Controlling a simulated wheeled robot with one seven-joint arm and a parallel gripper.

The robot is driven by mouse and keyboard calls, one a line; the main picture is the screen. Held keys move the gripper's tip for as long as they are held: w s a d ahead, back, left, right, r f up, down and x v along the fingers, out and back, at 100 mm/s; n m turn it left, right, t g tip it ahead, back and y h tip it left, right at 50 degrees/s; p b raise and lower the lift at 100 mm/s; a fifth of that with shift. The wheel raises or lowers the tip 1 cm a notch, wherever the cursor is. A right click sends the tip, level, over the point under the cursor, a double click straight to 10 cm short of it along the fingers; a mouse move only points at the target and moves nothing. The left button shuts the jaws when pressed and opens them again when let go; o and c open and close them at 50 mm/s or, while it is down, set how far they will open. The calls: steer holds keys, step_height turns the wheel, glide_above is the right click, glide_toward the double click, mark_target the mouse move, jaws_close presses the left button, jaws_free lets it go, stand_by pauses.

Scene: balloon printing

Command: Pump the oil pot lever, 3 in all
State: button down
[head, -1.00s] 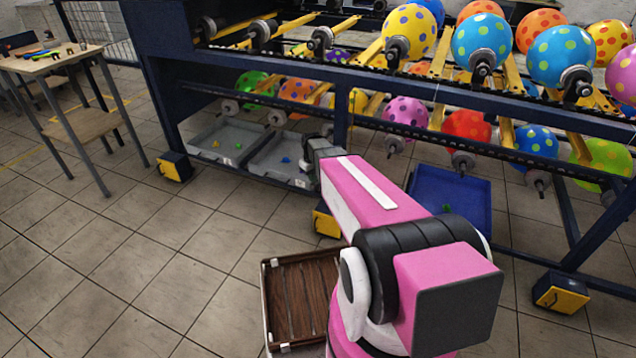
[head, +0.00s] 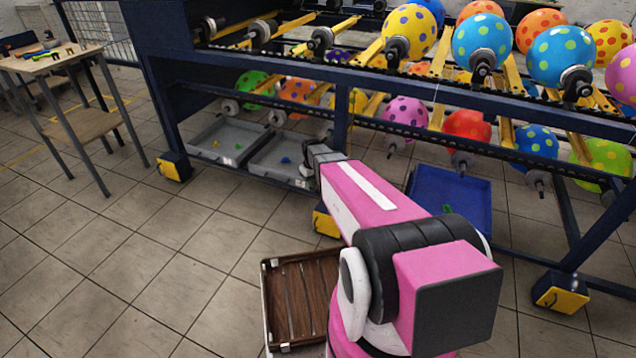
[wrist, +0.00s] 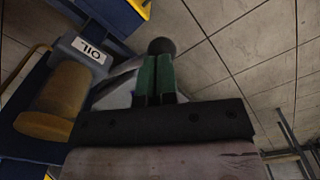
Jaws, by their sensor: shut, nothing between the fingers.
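In the wrist view my gripper (wrist: 156,78) is shut, its two green-padded fingers together and empty. A dark round knob (wrist: 161,46) shows right at the fingertips; whether they touch it, I cannot tell. A grey lever rod (wrist: 124,69) runs from near the knob toward the oil pot (wrist: 58,100). The pot is a dull yellow-brown vessel at the left, beside a grey part with an upside-down "OIL" label (wrist: 90,49). In the head view my pink arm reaches to the blue rack's lower edge, and the pot and lever cannot be made out there.
The blue rack (head: 240,73) carries several dotted balloons. Grey trays (head: 220,140) and a blue tray (head: 465,205) sit low in it. An open brown case (head: 300,300) lies on the floor by my arm. A small table (head: 50,64) stands left; the floor between is clear.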

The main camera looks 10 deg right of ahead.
steer(key=shift+f, duration=2.95)
steer(key=shift+r, duration=5.55)
steer(key=s+r+m, duration=0.2)
steer(key=s+r, duration=0.2)
steer(key=s, duration=0.6)
steer(key=s+r+m, duration=0.2)
steer(key=s+r, duration=0.2)
steer(key=s, duration=0.7)
steer(key=shift+s+r+m, duration=0.15)
steer(key=shift+m, duration=0.25)
